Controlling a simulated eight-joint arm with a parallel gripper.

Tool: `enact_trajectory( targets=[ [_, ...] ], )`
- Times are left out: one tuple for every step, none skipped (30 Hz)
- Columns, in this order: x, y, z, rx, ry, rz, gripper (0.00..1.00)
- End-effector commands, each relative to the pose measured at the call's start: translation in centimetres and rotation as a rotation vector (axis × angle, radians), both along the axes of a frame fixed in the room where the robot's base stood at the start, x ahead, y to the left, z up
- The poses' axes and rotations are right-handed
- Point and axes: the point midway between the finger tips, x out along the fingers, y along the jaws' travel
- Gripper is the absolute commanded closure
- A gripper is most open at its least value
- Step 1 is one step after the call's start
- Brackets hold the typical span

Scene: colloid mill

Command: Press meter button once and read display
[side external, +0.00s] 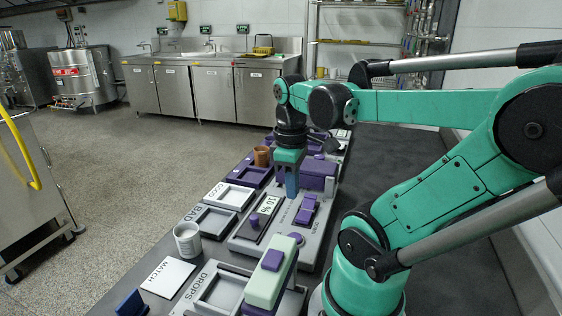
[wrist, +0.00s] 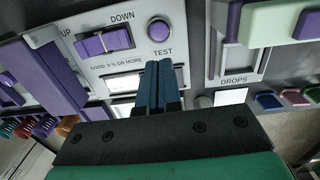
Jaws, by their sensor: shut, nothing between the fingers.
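The meter is a grey panel (side external: 240,240) with a purple rocker switch (side external: 306,210), and it also shows in the wrist view (wrist: 190,60). The round purple TEST button (wrist: 158,29) sits beside the switch (wrist: 104,40) marked UP and DOWN. In the side view, a purple button (side external: 297,238) is on the panel's near side. The lit display (side external: 268,205) reads "10 %"; in the wrist view it is a washed-out white window (wrist: 123,82), partly hidden by the fingers. My gripper (side external: 292,195) is shut and empty over the panel. Its tips (wrist: 160,63) appear short of the TEST button.
A DROPS tray (side external: 206,306) and a pale green and purple block (side external: 266,283) stand at the near end. A white mug (side external: 188,240), MATCH card (side external: 168,276), BAD tray (side external: 209,232) and GOOD tray (side external: 230,208) line the left. A purple block (side external: 318,176) stands close to my gripper.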

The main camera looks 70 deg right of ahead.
Motion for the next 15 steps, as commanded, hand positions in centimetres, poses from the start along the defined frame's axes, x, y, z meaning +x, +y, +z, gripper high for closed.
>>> enact_trajectory(
  targets=[
    [-0.1,0.0,-0.8,0.000,0.000,-0.001,1.00],
    [-0.1,0.0,-1.3,0.000,0.000,0.000,1.00],
    [0.0,-0.1,-1.8,0.000,0.000,0.000,1.00],
    [0.0,-0.1,-2.3,0.000,0.000,0.000,1.00],
    [-0.1,-0.1,-2.7,0.000,0.000,0.000,1.00],
    [-0.1,-0.1,-3.2,0.000,0.000,0.000,1.00],
    [-0.1,-0.1,-3.6,0.000,0.000,0.000,1.00],
    [-0.1,-0.1,-4.0,0.000,0.000,0.000,1.00],
    [-0.1,-0.2,-4.5,0.000,0.000,0.000,1.00],
    [-0.1,-0.2,-4.8,0.000,0.000,0.000,1.00],
    [-0.1,-0.2,-5.2,0.000,0.000,0.000,1.00],
    [-0.2,-0.2,-5.6,0.000,0.000,0.000,1.00],
    [-0.2,-0.2,-6.0,0.000,0.000,0.000,1.00],
    [-0.2,-0.2,-6.3,0.000,0.000,0.000,1.00],
    [-0.2,-0.2,-6.7,0.000,0.000,0.000,1.00]
  ],
)
